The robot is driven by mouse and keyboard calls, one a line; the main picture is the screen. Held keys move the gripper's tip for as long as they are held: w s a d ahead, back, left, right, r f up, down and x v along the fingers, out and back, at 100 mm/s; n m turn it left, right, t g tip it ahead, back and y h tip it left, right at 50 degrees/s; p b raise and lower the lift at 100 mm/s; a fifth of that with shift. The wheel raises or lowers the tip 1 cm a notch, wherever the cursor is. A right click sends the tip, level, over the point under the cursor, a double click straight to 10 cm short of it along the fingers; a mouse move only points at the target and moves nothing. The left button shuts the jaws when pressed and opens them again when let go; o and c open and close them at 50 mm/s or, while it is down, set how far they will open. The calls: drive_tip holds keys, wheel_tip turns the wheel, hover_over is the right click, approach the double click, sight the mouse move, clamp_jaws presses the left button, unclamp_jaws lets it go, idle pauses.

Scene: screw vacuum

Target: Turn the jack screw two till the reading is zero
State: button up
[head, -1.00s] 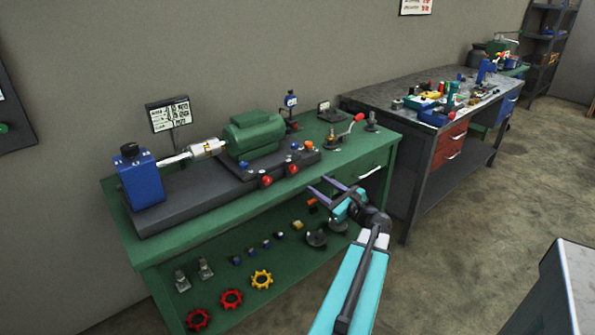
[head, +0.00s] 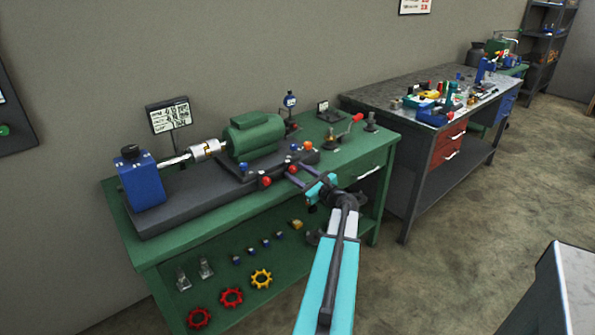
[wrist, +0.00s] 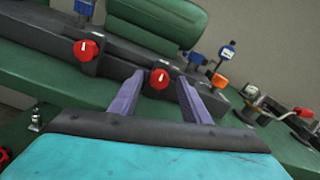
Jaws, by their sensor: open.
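Two red knobs with white marks sit on the front of the grey machine base. The left red knob (head: 265,182) also shows in the wrist view (wrist: 87,50). The right red knob (head: 293,168) appears between my fingertips in the wrist view (wrist: 160,79). I cannot read which one is jack screw two. My gripper (wrist: 161,76) is open and empty, its purple fingers pointing at the right knob; whether they reach around it I cannot tell. A readout board (head: 169,115) stands behind the machine; its figures are too small to read.
The green motor (head: 253,135) and blue unit (head: 141,178) stand on the grey base on a green bench (head: 200,232). An orange knob (wrist: 219,80) and a red-handled crank (wrist: 270,106) lie right of my fingers. Loose parts lie on the lower shelf.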

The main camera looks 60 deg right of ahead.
drive_tip(key=shift+w+d, duration=0.1)
drive_tip(key=shift+w, duration=0.2)
drive_tip(key=c, duration=1)
drive_tip(key=shift+s+d+r, duration=0.1)
drive_tip(key=shift+s+d, duration=0.05)
drive_tip(key=shift+d, duration=0.25)
drive_tip(key=shift+c, duration=0.2)
drive_tip(key=shift+a, duration=0.25)
drive_tip(key=shift+n+b, duration=0.3)
drive_tip(key=shift+b, duration=0.35)
